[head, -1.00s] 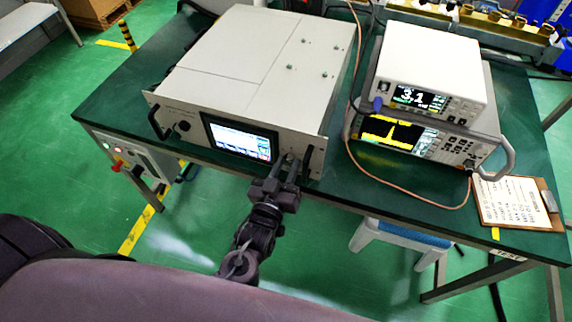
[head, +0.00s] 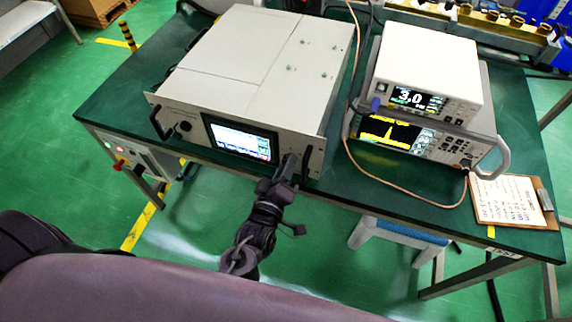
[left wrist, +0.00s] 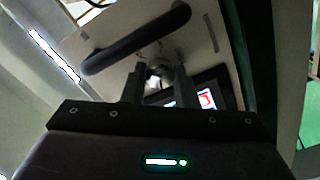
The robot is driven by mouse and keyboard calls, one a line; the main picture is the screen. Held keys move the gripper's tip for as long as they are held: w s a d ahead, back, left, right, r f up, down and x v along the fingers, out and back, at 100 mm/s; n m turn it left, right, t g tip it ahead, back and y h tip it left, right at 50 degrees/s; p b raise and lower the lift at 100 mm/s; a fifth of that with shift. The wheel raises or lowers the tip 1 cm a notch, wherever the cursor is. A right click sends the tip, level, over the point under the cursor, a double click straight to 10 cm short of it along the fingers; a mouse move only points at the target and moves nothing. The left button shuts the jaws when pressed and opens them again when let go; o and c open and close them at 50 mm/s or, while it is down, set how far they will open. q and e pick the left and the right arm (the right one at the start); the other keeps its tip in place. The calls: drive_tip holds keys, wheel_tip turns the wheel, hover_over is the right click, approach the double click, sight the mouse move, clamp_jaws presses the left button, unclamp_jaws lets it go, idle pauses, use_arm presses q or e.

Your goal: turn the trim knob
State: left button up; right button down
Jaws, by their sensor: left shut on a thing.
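The microwave generator (head: 262,62) is a large pale grey box on the green table, with a lit screen (head: 241,141) in its front panel. My left gripper (head: 287,166) is at the front panel, just right of the screen. In the left wrist view, the trim knob (left wrist: 160,70) is a small round metallic knob between the two fingers of my left gripper (left wrist: 160,82), which is shut on it. In the head view the gripper hides the knob. My right gripper is not in view.
A black handle (left wrist: 137,40) arches close beside the knob. A white meter (head: 418,99) reading 3.0 sits on a spectrum display unit (head: 391,132) to the right. A thin cable (head: 408,190) loops along the table's front. A clipboard (head: 508,201) lies at the right corner.

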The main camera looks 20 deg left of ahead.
use_arm(q)
drive_tip(key=shift+n, duration=0.3)
idle(0.4)
drive_tip(key=o, duration=0.7)
drive_tip(key=s+b, duration=0.1)
drive_tip(key=s, duration=0.6)
drive_tip(key=shift+s+a, duration=0.1)
drive_tip(key=shift+s, duration=0.3)
drive_tip(key=shift+f, duration=0.1)
